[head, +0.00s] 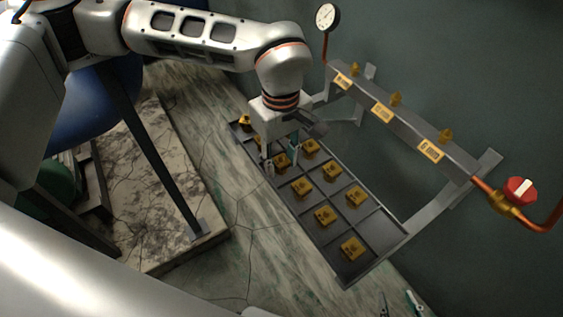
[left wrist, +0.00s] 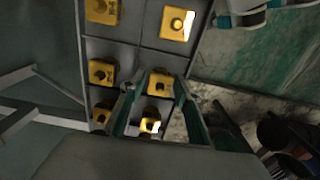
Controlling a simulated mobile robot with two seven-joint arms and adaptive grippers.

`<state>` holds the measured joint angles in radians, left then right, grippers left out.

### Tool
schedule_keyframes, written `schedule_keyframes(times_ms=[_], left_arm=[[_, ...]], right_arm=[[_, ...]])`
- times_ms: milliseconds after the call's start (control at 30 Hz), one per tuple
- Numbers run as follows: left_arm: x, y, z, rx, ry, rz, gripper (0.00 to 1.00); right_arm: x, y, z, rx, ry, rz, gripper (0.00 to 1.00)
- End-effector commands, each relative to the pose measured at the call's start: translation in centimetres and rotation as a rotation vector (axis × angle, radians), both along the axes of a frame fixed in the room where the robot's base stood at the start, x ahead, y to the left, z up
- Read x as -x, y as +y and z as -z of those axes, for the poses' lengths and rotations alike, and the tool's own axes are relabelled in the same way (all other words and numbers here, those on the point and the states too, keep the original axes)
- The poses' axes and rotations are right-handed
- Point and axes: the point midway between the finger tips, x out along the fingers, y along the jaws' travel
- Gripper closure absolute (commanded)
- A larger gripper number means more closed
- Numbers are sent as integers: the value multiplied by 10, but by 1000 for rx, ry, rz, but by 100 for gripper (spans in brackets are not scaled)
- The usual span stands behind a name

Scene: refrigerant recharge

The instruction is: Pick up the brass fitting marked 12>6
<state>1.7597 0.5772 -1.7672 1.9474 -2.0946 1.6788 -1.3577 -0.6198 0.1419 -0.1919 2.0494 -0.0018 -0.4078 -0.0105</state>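Several square brass fittings sit in compartments of a dark tray (head: 378,226); I cannot read their markings, so I cannot tell which is 12>6. My left gripper (head: 281,157) is low over the tray's far part, pointing down, its two fingers apart. One brass fitting (head: 282,161) shows between the fingers. In the left wrist view, a fitting (left wrist: 160,83) lies between the open fingertips (left wrist: 155,88); contact is not visible. Other fittings (head: 332,169) lie nearer. My right gripper (head: 400,302) shows only its finger ends at the bottom edge, spread apart and empty.
A grey manifold bar (head: 405,130) with yellow labels and brass ports stands right of the tray. A pressure gauge (head: 327,17) rises at its far end, a red valve handle (head: 520,189) at its near end. A stone slab (head: 150,190) lies left; the marbled worktop between is clear.

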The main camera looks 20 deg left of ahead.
Motion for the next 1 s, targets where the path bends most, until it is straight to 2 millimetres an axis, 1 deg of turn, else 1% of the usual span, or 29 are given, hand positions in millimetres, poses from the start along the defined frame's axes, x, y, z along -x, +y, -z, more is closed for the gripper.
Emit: schedule_keyframes(times_ms=[133,167,200,267,300,567,733,867,1000], left_arm=[[0,0,-1,0,-2,0,68],[0,0,-1,0,-2,0,71],[0,0,-1,0,-2,0,81],[0,0,-1,0,-2,0,97],[0,0,-1,0,-2,0,100],[0,0,-2,0,-2,0,100],[-1,-1,-8,2,-4,0,100],[-1,-1,-21,2,-7,0,100],[-2,0,-48,1,-9,-1,100]], right_arm=[[-3,0,-4,0,-9,0,60],[-4,0,-5,-1,-10,0,60],[-4,0,-5,0,-11,1,60],[-4,0,-5,-1,-12,1,60],[-4,0,-5,-1,-12,1,60],[-4,0,-5,-3,-11,1,60],[-3,0,-4,-2,-8,2,60],[-4,0,-5,-3,-9,2,60],[-5,0,-10,-6,-16,3,60]])
